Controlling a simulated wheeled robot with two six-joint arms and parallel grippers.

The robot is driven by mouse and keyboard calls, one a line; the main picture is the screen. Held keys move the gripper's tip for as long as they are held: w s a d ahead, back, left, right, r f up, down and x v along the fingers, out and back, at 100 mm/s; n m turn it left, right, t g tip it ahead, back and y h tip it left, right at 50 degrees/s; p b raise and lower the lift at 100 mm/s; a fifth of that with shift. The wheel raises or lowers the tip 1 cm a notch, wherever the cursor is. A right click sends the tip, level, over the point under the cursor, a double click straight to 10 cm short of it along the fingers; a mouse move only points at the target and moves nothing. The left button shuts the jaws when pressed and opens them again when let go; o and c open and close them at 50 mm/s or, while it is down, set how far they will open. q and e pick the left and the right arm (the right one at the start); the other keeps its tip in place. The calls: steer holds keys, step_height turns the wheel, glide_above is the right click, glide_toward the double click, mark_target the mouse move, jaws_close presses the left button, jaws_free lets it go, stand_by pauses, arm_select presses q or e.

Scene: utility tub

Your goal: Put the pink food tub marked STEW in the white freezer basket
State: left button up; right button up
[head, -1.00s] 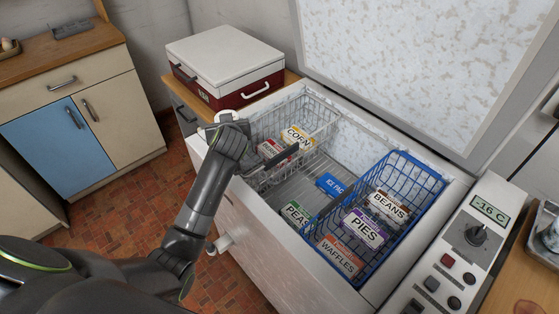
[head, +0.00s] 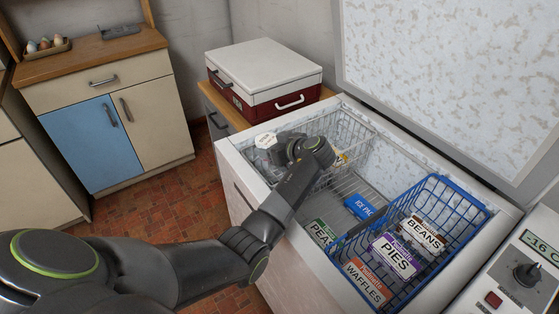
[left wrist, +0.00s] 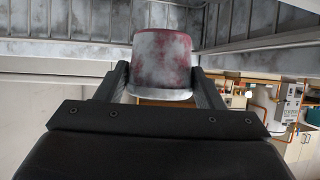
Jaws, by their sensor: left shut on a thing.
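My left gripper (head: 282,150) is shut on a tub (head: 265,140), at the left end of the open freezer. In the head view mostly its white top shows, and the gripper hides the rest. The left wrist view shows the frosted, dull pink tub (left wrist: 162,60) between the fingers (left wrist: 162,88), with a whitish rim at the bottom of the picture. No STEW marking is readable. The white wire freezer basket (head: 354,132) is at the freezer's left end, partly hidden by my arm. I cannot tell whether the tub is inside the basket. My right gripper is not in view.
A yellow-marked pack (head: 341,158) shows in the white basket. A blue basket (head: 456,195) holds BEANS, PIES and WAFFLES boxes. A blue ice pack (head: 360,207) and a PEAS pack (head: 322,232) lie between the baskets. The raised freezer lid (head: 450,75) stands behind.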

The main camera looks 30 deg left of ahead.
arm_select(q)
step_height(320, 180, down, 4)
steer(key=shift+f, duration=0.25)
